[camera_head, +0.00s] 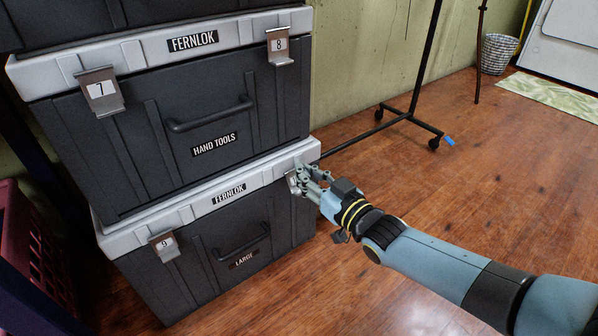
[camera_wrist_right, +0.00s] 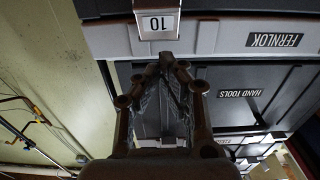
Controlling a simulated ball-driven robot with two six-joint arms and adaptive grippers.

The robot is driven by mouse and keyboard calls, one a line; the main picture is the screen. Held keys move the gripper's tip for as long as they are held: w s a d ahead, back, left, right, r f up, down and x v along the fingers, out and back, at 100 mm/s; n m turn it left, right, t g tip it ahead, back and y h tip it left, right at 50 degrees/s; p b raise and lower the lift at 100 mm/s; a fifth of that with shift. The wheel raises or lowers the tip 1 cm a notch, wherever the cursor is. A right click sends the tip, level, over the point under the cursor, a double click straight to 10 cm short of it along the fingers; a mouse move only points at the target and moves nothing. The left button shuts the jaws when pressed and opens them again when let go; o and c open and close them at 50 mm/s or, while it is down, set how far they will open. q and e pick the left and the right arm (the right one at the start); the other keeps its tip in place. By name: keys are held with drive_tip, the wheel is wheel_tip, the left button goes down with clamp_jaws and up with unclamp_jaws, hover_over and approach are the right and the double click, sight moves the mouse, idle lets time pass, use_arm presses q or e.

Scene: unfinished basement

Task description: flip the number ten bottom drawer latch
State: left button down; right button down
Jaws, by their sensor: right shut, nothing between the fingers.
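The number ten latch (camera_wrist_right: 158,22) is a metal plate with a white label reading 10, upside down in the right wrist view. It sits on the light grey rim of the bottom dark drawer box (camera_head: 285,222), at its right front corner. In the head view my fingers mostly hide this latch. My right gripper (camera_head: 303,180) is at that corner, shut with nothing held. In the right wrist view its fingertips (camera_wrist_right: 167,60) meet just beside the latch's labelled end; I cannot tell whether they touch. My left gripper is not in view.
Latch 9 (camera_head: 163,245) is on the bottom box's left side. Latches 7 (camera_head: 101,92) and 8 (camera_head: 280,46) are on the box above. A wheeled black stand (camera_head: 407,115) is behind my right arm. The wooden floor (camera_head: 480,190) at right is open.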

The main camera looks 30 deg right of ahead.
drive_tip(key=s+p, duration=0.1)
drive_tip(key=s, duration=0.4)
drive_tip(key=shift+d+p, duration=0.2)
drive_tip(key=shift+p, duration=0.15)
idle(0.4)
drive_tip(key=shift+s, duration=0.1)
idle(0.5)
